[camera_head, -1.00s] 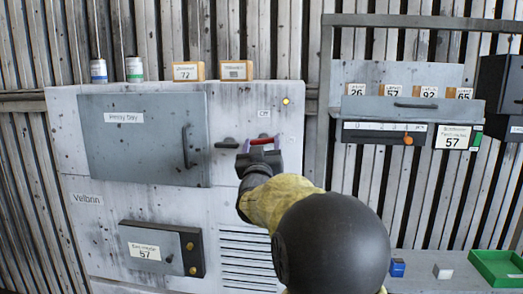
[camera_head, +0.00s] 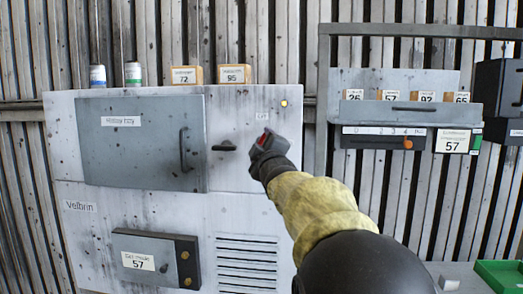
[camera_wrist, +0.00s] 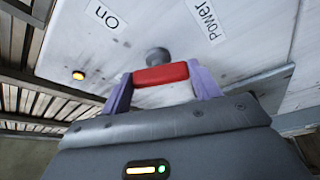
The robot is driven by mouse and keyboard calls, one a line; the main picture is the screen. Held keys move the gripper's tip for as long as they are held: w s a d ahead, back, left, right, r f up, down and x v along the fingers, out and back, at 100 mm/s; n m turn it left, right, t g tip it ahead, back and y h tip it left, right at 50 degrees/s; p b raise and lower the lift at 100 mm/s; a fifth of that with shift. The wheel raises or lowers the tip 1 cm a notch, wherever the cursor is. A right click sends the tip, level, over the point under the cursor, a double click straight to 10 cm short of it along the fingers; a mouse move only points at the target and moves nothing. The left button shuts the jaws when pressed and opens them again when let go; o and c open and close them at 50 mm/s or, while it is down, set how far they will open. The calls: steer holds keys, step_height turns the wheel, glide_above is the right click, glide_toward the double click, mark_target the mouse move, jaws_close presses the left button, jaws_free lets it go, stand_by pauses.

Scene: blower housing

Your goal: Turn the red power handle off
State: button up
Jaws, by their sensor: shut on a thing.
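The red power handle (camera_wrist: 160,75) sits between the two purple fingers of my gripper (camera_wrist: 162,84) in the wrist view, in front of a round grey knob on the white panel. My gripper is shut on it. Labels reading "On" (camera_wrist: 106,15) and "Power" (camera_wrist: 207,18) show beside it. In the head view only a bit of the red handle (camera_head: 262,141) shows; my gripper (camera_head: 262,144) hides the rest. A small label (camera_head: 262,116) above it is too blurred to read surely. A yellow lamp (camera_head: 284,103) glows at the upper right.
A black latch (camera_head: 224,146) is just left of my gripper. A grey door (camera_head: 140,155) with a vertical handle is further left. A box marked 57 (camera_head: 150,262) and a slotted vent (camera_head: 246,262) are below. A shelf unit with number tags (camera_head: 400,113) stands to the right.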

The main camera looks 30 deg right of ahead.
steer(key=n+p, duration=0.1)
steer(key=n, duration=0.1)
steer(key=n+g+p, duration=0.1)
steer(key=shift+r+n+y, duration=0.3)
steer(key=shift+n+y, duration=0.1)
steer(key=shift+f+n+g+y+p, duration=0.1)
steer(key=shift+n+g+y+p, duration=0.3)
steer(key=shift+n+p, duration=0.65)
steer(key=shift+f, duration=0.1)
steer(key=o, duration=1)
steer(key=shift+a+h, duration=0.1)
steer(key=shift+h, duration=0.2)
